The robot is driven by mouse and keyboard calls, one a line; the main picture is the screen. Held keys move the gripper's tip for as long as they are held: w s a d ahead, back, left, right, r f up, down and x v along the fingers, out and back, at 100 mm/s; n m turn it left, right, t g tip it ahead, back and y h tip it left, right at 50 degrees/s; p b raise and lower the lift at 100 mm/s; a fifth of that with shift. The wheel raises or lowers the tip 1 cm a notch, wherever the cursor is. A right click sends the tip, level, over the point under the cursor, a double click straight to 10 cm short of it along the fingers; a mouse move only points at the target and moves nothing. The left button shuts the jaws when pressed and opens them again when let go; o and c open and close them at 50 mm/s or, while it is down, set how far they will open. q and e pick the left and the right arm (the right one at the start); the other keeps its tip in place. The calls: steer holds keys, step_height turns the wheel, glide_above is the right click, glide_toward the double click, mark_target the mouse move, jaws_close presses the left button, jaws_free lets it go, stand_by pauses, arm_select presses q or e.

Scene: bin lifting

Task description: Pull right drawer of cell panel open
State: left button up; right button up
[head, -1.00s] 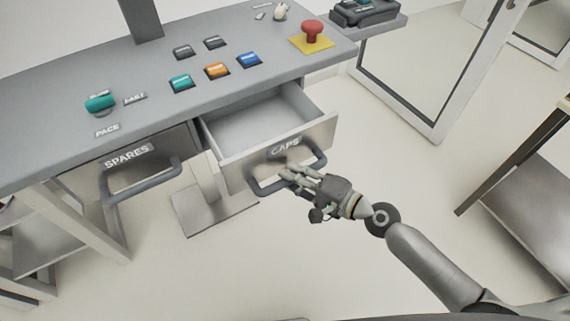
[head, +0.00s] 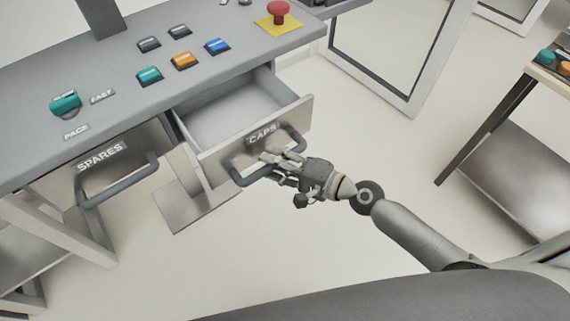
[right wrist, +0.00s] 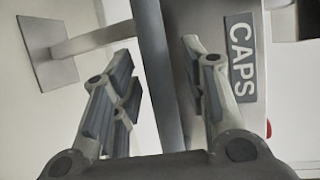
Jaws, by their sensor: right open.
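The right drawer (head: 295,121), labelled CAPS, stands pulled out of the grey cell panel (head: 40,88), and its empty light interior shows. Its dark bar handle (head: 240,180) is on the front face. My right gripper (head: 270,163) is at the handle. In the right wrist view the fingers (right wrist: 165,85) are open, with the handle bar (right wrist: 158,70) passing between them, apart from both fingers. The CAPS label (right wrist: 242,58) shows beyond the right finger. My left gripper is not in view.
The left drawer (head: 70,185), labelled SPARES, is shut. Colored buttons, a teal knob (head: 66,104) and a red emergency button (head: 279,14) sit on the panel top. A table (head: 545,75) stands at the right. The floor before the drawers is clear.

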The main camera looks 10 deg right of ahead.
steer(key=v, duration=1.2)
steer(key=shift+a+r, duration=0.1)
steer(key=s+d+f+n+g+h, duration=0.1)
steer(key=s+d+f+h, duration=0.2)
steer(key=f, duration=0.8)
steer(key=s+d+f+n+g+h, duration=0.1)
steer(key=d+f+h, duration=0.25)
steer(key=f, duration=0.65)
steer(key=s+d+f+n+g+h, duration=0.15)
steer(key=d+f, duration=0.25)
steer(key=f, duration=0.7)
steer(key=s+a+f+n+g+h, duration=0.1)
steer(key=s+f+n+g+h, duration=0.1)
steer(key=s+f, duration=0.7)
steer(key=s+a+f+n+g+h, duration=0.1)
steer(key=s+f+n+g, duration=0.3)
steer(key=s+f, duration=0.5)
steer(key=s+a+n, duration=0.1)
steer(key=s+n, duration=0.1)
steer(key=s, duration=0.5)
steer(key=shift+s+a+f+n+h, duration=0.15)
steer(key=shift+a+f+n+h, duration=0.05)
steer(key=shift+f+n+h, duration=0.2)
steer(key=shift+g, duration=0.25)
steer(key=shift+c, duration=0.6)
